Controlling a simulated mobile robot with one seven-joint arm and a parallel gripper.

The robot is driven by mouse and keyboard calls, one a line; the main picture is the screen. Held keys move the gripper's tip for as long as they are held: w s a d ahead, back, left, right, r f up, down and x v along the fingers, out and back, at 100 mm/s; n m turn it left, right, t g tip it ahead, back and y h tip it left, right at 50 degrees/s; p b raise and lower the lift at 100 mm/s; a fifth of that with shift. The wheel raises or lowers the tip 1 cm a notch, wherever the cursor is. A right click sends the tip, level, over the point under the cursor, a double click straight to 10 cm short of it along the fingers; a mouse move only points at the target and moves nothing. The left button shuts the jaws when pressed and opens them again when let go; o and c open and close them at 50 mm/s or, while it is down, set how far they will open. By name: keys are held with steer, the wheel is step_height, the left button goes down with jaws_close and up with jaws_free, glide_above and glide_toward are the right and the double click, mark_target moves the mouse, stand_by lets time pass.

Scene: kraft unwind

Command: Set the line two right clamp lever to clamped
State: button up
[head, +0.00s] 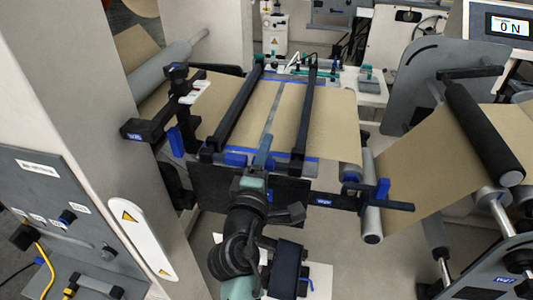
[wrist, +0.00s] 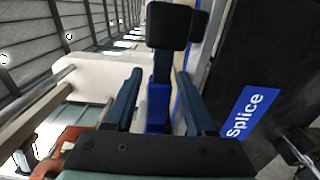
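The splice table (head: 335,115) carries brown web under two long black clamp bars, left (head: 238,105) and right (head: 306,110). My gripper (head: 264,145) is at the table's front edge, between the front ends of the bars. In the wrist view my gripper (wrist: 158,95) has its two dark fingers apart. A blue lever part (wrist: 158,112) with a black end block (wrist: 170,25) stands between them, with narrow gaps on both sides. I cannot tell which clamp it belongs to. The right bar's front end (head: 297,165) is just right of my gripper. Line markings are not legible.
A black front panel with a blue "splice" label (wrist: 245,113) is close on the right in the wrist view. Black brackets with blue parts stand left (head: 150,130) and right (head: 365,198) of the table. A tension display (head: 508,27) reads 0 N.

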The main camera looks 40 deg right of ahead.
steer(key=b+v, duration=0.2)
steer(key=v, duration=1.1)
